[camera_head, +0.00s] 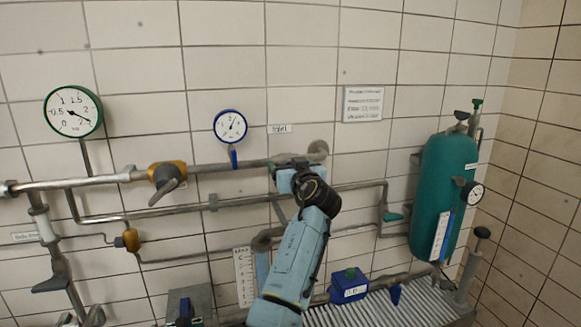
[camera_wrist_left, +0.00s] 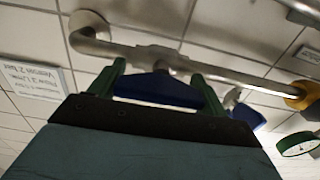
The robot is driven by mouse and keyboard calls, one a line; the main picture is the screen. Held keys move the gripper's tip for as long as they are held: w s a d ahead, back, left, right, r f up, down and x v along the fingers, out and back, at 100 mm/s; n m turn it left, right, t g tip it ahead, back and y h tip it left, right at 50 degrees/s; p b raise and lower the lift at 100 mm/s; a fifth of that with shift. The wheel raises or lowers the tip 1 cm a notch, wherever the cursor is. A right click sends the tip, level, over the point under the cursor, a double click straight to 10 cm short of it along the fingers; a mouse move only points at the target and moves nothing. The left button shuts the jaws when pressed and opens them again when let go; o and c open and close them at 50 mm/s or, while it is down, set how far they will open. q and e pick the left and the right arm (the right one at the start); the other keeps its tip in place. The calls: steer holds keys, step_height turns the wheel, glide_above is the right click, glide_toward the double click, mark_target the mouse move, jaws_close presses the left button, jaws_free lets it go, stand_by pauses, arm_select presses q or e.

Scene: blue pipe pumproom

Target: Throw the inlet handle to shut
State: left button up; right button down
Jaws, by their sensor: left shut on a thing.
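The inlet handle (camera_wrist_left: 160,88) is a dark blue lever on a valve on the grey pipe. In the left wrist view it lies between the green fingers of my left gripper (camera_wrist_left: 155,88), which is shut on it. It spans the gap between the fingers, just beside the pipe. In the head view my left gripper (camera_head: 290,172) is at the pipe below the "Inlet" label (camera_head: 280,128), and the gripper and wrist hide the handle there. I cannot tell the handle's exact angle. My right gripper is not in view.
A brass valve (camera_head: 167,176) with a grey lever sits left on the same pipe. A blue-rimmed gauge (camera_head: 230,126) and a green-rimmed gauge (camera_head: 73,112) are above. A teal tank (camera_head: 443,195) stands right. A blue box (camera_head: 348,286) and other pipes lie below.

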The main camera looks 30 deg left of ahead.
arm_select(q)
steer(key=shift+m, duration=0.3)
steer(key=m, duration=0.3)
steer(key=shift+p, duration=0.3)
steer(key=m+p, duration=0.1)
steer(key=m, duration=0.3)
steer(key=shift+w, duration=0.1)
steer(key=m+p, duration=0.3)
steer(key=m, duration=0.3)
steer(key=shift+d+p, duration=0.1)
steer(key=shift+p, duration=0.2)
steer(key=m+p, duration=0.1)
steer(key=m, duration=0.1)
steer(key=shift+f+m, duration=0.15)
steer(key=shift+m, duration=1.05)
steer(key=shift+m+p, duration=0.3)
steer(key=o, duration=1)
